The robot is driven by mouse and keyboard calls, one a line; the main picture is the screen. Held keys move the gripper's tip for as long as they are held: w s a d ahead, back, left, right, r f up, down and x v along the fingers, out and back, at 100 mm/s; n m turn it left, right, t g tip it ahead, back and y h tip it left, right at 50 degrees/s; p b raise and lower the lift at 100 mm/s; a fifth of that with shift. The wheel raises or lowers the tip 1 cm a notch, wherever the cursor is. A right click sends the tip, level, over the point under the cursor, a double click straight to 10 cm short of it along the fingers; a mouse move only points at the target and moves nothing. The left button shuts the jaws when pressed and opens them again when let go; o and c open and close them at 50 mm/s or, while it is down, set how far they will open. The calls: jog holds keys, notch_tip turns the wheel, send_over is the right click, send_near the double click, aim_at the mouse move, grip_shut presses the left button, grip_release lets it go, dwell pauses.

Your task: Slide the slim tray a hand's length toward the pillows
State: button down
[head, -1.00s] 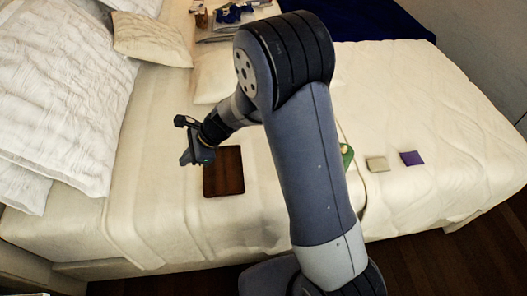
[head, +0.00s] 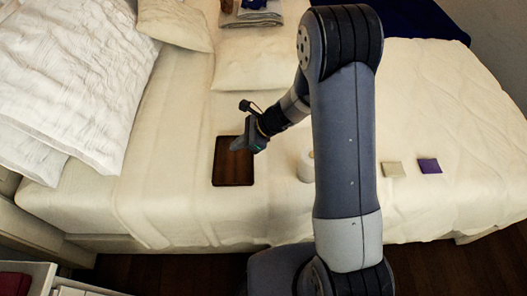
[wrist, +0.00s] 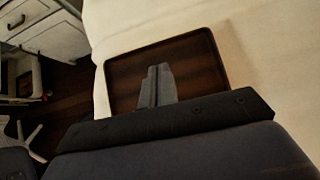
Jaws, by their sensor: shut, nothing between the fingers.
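The slim tray (head: 233,172) is a dark brown rectangle with a thin rim, lying flat on the cream bed cover. The pillows (head: 60,75) are white and lie to its left, with bare cover between. My gripper (head: 238,145) is shut and empty, its tip over the tray's upper part in the head view. In the wrist view the shut fingers (wrist: 160,72) overlap the tray (wrist: 195,62). I cannot tell whether the fingertips touch it. Part of the tray is hidden behind my gripper.
A white cylinder (head: 306,166) stands right of the tray, partly behind my arm. Beige (head: 393,169) and purple (head: 429,166) squares lie farther right. A cream cushion (head: 255,65) and folded cloths (head: 252,18) are at the back. The cover left of the tray is clear.

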jog(key=p, duration=0.1)
send_over(263, 159)
jog(key=d, duration=0.1)
jog(key=shift+d, duration=0.2)
notch_tip(263, 159, down, 5)
jog(key=shift+a, duration=0.65)
jog(key=a+b, duration=0.1)
jog(key=a, duration=0.5)
jog(key=w+a+b, duration=0.1)
jog(key=a, duration=0.5)
jog(key=a+b, duration=0.2)
jog(key=a, duration=0.4)
jog(key=shift+w+a, duration=0.2)
jog(key=shift+a, duration=0.2)
